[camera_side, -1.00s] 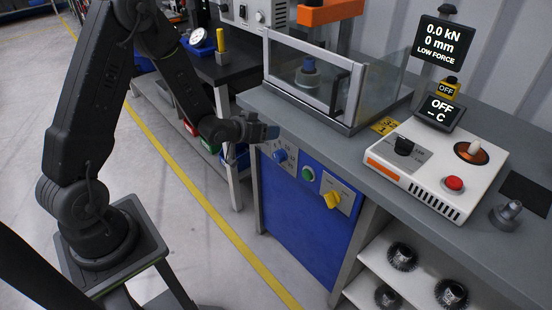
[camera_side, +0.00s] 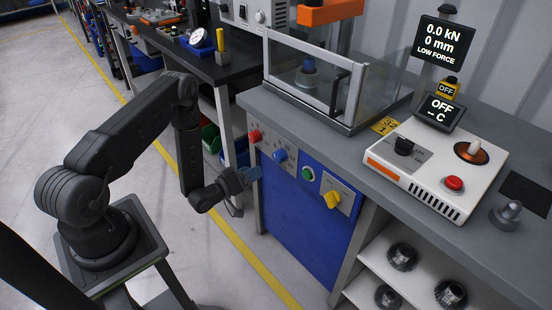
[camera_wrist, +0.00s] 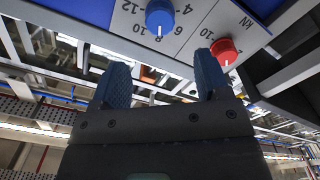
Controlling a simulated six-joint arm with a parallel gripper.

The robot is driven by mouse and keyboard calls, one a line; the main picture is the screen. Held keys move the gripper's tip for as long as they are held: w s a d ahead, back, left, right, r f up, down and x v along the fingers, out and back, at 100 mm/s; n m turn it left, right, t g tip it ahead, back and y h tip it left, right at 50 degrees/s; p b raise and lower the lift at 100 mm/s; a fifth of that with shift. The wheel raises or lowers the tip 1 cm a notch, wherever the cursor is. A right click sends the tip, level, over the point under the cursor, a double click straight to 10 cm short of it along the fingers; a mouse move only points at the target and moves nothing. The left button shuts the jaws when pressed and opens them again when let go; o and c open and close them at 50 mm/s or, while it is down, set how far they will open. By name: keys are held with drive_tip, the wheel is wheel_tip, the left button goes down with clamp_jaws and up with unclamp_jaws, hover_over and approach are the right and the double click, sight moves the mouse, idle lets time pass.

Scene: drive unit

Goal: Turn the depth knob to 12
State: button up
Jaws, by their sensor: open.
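The blue knob (camera_side: 280,155) is on the front panel of the bench; it also shows at the top of the wrist view (camera_wrist: 160,14). Its scale shows 4, 6, 10 and 12, and its white mark points down in that view, between 6 and 10. No depth label is readable; the neighbouring red knob's scale reads kN. My gripper (camera_side: 253,175) is in front of the panel, below and left of the blue knob, apart from it. In the wrist view my gripper (camera_wrist: 164,72) has two blue fingers spread apart with nothing between them.
The red knob (camera_side: 254,136) is left of the blue one in the side view. A green button (camera_side: 308,174) and a yellow knob (camera_side: 332,199) are to its right. The bench top (camera_side: 300,112) overhangs above. Open floor lies in front of the panel.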

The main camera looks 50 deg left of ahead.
sight(276, 158)
drive_tip(key=w, duration=1)
drive_tip(key=shift+w, duration=0.4)
drive_tip(key=shift+c, duration=0.4)
drive_tip(key=c, duration=0.8)
drive_tip(key=shift+c, duration=0.2)
